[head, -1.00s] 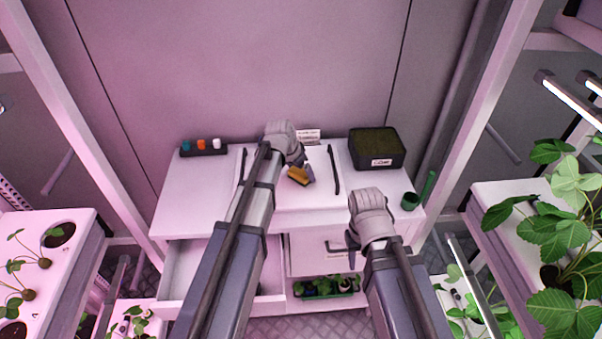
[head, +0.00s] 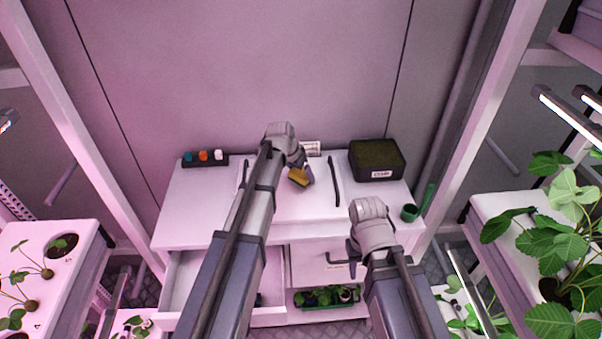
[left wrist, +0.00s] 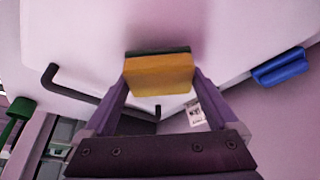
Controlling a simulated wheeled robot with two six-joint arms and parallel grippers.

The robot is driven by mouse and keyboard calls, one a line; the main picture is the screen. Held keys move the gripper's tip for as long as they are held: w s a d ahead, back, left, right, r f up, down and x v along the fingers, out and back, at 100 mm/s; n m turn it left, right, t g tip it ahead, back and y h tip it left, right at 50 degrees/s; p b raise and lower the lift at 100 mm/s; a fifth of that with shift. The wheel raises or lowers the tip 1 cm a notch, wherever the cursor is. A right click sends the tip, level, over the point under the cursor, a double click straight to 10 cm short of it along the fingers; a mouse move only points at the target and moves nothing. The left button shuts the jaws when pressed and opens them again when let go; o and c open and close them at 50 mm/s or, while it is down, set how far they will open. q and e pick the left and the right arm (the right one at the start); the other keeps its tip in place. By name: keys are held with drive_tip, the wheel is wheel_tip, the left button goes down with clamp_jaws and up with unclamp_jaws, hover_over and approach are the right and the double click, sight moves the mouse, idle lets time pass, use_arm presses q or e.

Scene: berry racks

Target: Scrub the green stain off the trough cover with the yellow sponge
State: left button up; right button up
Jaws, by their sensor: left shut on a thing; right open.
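The yellow sponge (head: 299,177) is held by my left gripper (head: 303,172) over the white trough cover (head: 315,202) on the workbench. In the left wrist view the sponge (left wrist: 160,76) sits between both fingers, with a dark green layer on its far side. I cannot tell whether the sponge touches the cover. The cover has two black bar handles; the right one (head: 334,182) is clear to see. I see no green stain; part of the cover is hidden behind my left arm and the sponge. My right gripper (head: 352,256) is open and empty in front of the bench.
A black rack (head: 204,160) with coloured caps is at back left. An open drawer (head: 270,268) juts out below. Plant racks flank both sides.

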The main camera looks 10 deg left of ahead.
use_arm(q)
drive_tip(key=shift+r+p, duration=1.9)
drive_tip(key=shift+r, duration=0.4)
wheel_tip(320, 180, up, 3)
drive_tip(key=p, duration=0.3)
drive_tip(key=shift+s+f, duration=0.1)
